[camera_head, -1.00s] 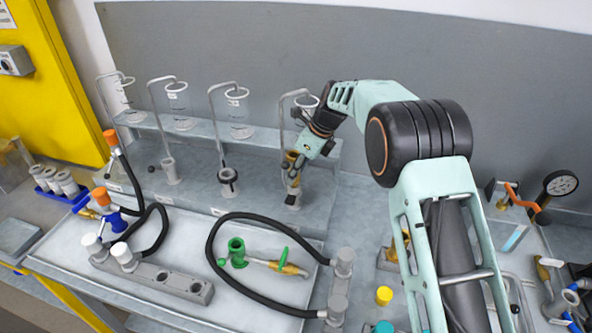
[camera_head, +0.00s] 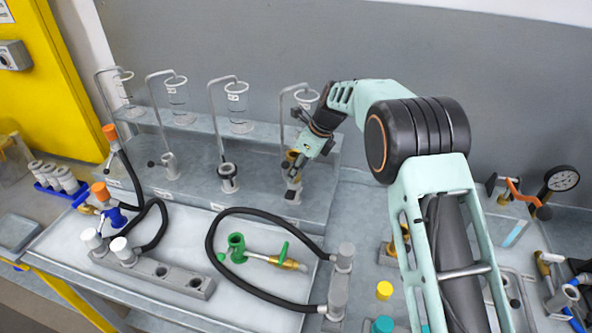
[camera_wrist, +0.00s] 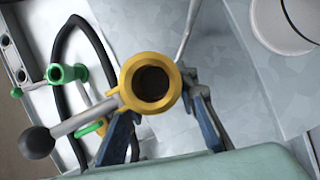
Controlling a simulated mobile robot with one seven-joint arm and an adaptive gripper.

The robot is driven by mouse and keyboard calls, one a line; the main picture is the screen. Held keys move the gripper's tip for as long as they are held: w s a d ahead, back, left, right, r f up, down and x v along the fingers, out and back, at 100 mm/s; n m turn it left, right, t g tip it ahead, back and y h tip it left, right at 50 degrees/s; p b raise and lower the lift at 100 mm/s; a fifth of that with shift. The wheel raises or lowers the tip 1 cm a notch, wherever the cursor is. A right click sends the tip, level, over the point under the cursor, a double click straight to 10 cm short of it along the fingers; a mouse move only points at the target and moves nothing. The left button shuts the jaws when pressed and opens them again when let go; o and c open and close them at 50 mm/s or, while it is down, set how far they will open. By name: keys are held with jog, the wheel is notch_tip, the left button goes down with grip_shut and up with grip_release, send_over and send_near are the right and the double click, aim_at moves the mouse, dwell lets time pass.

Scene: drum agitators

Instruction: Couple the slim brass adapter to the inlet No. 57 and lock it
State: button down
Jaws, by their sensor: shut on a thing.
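The brass adapter (camera_wrist: 133,73) shows end-on in the wrist view as a ring with side lugs and a dark bore. My gripper (camera_wrist: 165,135) is shut on it, with one blue finger on each side. A grey bar with a dark ball (camera_wrist: 36,142) sticks out to the left below the ring; I cannot tell which part carries it. In the head view my gripper (camera_head: 297,168) holds the adapter (camera_head: 291,156) at the rightmost inlet (camera_head: 293,184) on the grey ledge. I cannot tell whether the adapter is seated. The inlet's number is unreadable.
Other inlets (camera_head: 169,165) (camera_head: 228,178) stand to the left, with bent pipes and glass cups (camera_head: 238,98) behind. In front lie a green valve with a brass end (camera_head: 237,248), a black hose (camera_head: 213,238) and a grey block (camera_head: 165,272). A pressure gauge (camera_head: 562,180) is at right.

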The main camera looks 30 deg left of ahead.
jog(key=shift+s+d+f, duration=0.1)
jog(key=shift+s+f, duration=0.05)
jog(key=shift+f, duration=0.4)
dwell(0.5)
jog(key=c, duration=1.5)
grip_release()
jog(key=shift+o, duration=0.5)
jog(key=shift+o, duration=0.7)
jog(key=shift+r, duration=0.1)
